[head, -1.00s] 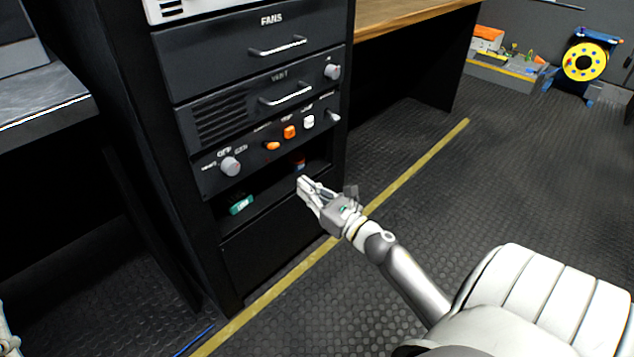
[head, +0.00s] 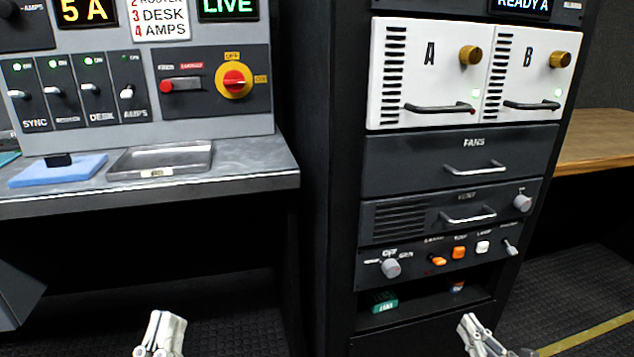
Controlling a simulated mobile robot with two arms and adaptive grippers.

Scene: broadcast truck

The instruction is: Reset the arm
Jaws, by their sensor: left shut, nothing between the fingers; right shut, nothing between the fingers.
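My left gripper (head: 165,328) is shut and empty at the bottom of the head view, in front of the dark space under the grey desk. My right gripper (head: 470,324) is shut and empty at the bottom right, in front of the lower part of the black rack (head: 341,180). Neither gripper visibly holds anything. Most of both arms is below the picture edge.
The rack has white units A (head: 421,72) and B (head: 532,70), a fans drawer (head: 420,160), a vent panel (head: 405,218) and a knob panel (head: 418,262). A green box (head: 385,302) lies in the open shelf. The desk (head: 245,160) stands left; a wooden top (head: 605,145) is right.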

